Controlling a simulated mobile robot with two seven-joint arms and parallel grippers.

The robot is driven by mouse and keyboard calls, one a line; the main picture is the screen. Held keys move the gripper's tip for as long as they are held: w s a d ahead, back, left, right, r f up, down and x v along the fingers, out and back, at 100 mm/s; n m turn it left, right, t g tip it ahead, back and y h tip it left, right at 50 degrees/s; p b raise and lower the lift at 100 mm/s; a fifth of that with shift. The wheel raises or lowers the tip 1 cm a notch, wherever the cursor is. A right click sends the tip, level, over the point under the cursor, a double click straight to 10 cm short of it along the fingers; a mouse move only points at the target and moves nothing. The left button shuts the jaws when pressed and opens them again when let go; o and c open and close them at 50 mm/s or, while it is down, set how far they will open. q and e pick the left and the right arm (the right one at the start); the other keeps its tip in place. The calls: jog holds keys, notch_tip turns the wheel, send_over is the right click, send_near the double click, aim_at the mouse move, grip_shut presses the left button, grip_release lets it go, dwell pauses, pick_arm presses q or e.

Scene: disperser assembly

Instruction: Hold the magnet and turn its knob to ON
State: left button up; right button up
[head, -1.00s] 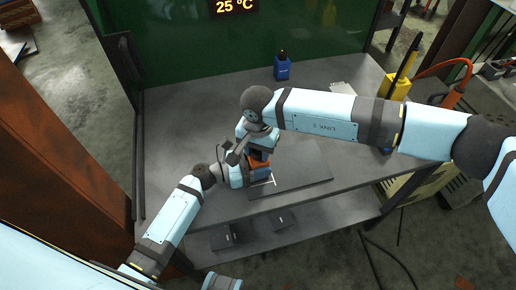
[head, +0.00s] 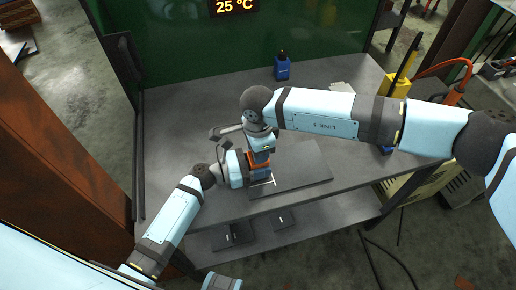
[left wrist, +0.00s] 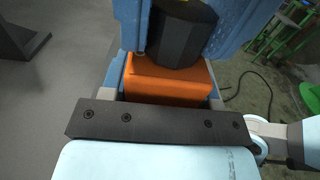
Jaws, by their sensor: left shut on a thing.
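The magnet is an orange block (head: 258,160) low over the front middle of the table, and it fills the lower middle of the left wrist view (left wrist: 168,80). My left gripper (head: 257,172) is shut on it from the left. A black faceted knob (left wrist: 183,38) stands on top of the magnet. My right gripper (head: 260,146) comes down from above. Its blue fingers flank the knob in the left wrist view; I cannot tell whether they press on it. The knob's ON mark is not visible.
A dark flat plate (head: 300,168) lies on the grey table (head: 185,125) right of the magnet. A blue bottle (head: 282,68) stands at the back. A yellow tool (head: 396,86) is at the right edge. The table's left side is clear.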

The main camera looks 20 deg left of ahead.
jog(key=shift+w+m, duration=0.1)
jog(key=shift+m, duration=0.5)
jog(key=o, duration=0.9)
notch_tip(320, 180, up, 12)
jog(key=shift+r, duration=0.1)
pick_arm(q)
jog(key=o, duration=1.3)
